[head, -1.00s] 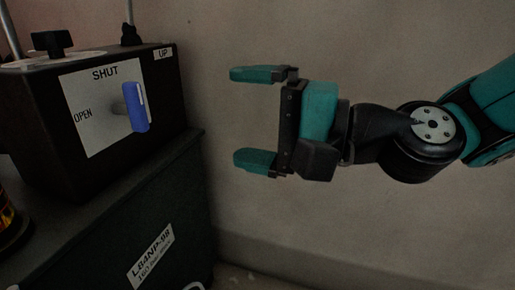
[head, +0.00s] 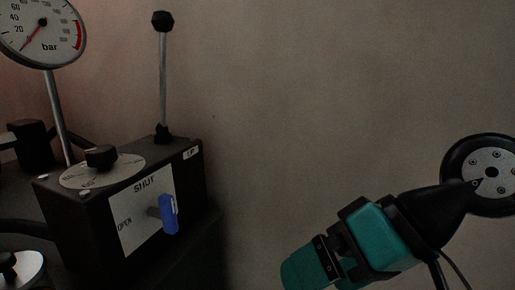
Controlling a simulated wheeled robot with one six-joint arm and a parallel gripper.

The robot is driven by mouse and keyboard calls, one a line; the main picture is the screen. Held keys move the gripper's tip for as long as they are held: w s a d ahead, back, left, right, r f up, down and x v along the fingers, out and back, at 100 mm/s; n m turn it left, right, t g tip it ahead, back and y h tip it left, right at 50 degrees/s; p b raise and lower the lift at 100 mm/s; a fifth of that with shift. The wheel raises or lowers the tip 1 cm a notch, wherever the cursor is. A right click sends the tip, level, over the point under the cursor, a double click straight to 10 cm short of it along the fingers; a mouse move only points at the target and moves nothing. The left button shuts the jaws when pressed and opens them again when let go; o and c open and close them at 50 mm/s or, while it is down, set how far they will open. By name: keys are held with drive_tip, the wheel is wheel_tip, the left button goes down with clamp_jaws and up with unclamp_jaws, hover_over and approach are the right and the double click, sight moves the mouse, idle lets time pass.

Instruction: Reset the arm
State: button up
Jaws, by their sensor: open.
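My gripper (head: 290,282) is at the lower right of the head view, tilted down to the left. One teal finger shows; the other is cut off or hidden at the bottom edge. The jaws are open and I see nothing between them. My gripper is apart from the black control box (head: 85,222), which stands to its left. The box's front has a white plate (head: 135,232) marked SHUT and OPEN with a blue handle (head: 169,214), which stands upright at the right of the plate.
A pressure gauge (head: 42,28) marked bar stands behind at the upper left. The plain wall (head: 330,100) fills the middle and right.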

drive_tip(key=s+d+r+n+g+h+p, duration=0.1)
drive_tip(key=s+d+r+n+h+p, duration=0.2)
drive_tip(key=d+r+p, duration=0.4)
wheel_tip(320, 180, up, 35)
drive_tip(key=h+p, duration=0.1)
drive_tip(key=p, duration=3.3)
drive_tip(key=shift+f+m+p, duration=0.2)
drive_tip(key=shift+m+p, duration=0.1)
drive_tip(key=shift+m, duration=0.1)
